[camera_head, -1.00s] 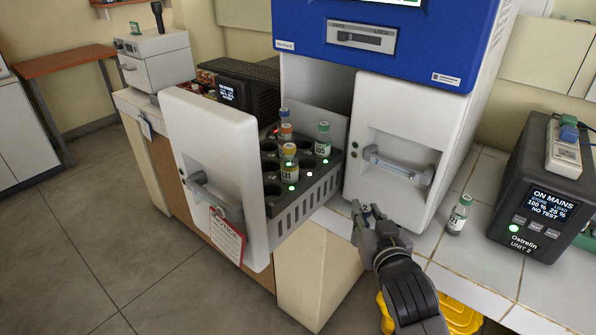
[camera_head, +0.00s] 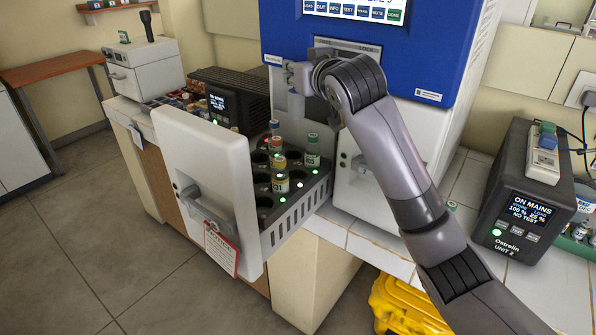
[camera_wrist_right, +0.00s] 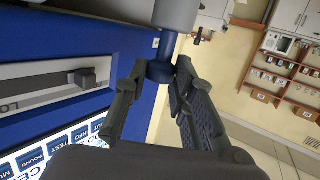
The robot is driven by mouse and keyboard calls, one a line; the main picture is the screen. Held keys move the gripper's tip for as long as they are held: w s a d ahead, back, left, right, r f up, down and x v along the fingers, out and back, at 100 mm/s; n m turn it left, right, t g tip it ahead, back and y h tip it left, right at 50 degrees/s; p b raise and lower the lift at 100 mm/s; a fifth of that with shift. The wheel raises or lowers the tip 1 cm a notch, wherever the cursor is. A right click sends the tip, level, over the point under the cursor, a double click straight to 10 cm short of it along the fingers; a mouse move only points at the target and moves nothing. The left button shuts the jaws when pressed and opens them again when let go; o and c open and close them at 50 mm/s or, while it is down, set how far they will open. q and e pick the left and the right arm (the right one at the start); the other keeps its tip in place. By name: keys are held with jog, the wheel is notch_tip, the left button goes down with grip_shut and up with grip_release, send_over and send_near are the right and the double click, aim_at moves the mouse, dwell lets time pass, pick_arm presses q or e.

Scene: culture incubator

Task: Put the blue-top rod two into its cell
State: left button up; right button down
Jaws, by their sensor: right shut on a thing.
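My right gripper (camera_head: 299,76) is shut on the blue-top rod, raised in front of the blue incubator panel. The rod's grey body (camera_head: 296,105) hangs below the fingers in the head view. In the right wrist view the fingers (camera_wrist_right: 155,75) close on its blue top (camera_wrist_right: 160,71), with the grey body (camera_wrist_right: 175,14) beyond; no number is readable. The pulled-out drawer holds a black rack (camera_head: 286,199) with round cells, some empty and some with capped vials (camera_head: 281,181). The rod is above the rack's back part, apart from it. My left gripper is out of view.
The white drawer front (camera_head: 205,165) stands open at left, with a notice tag. My right arm crosses the closed white door and mostly hides a vial (camera_head: 451,206) on the counter. A dark power unit (camera_head: 520,190) stands at right.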

notch_tip(320, 180, down, 19)
jog(key=p, duration=0.2)
dwell(0.3)
jog(key=shift+f, duration=0.2)
jog(key=c, duration=1.6)
grip_release()
jog(key=shift+c, duration=0.2)
jog(key=b+v, duration=0.1)
jog(key=v, duration=1.1)
jog(key=shift+b, duration=0.3)
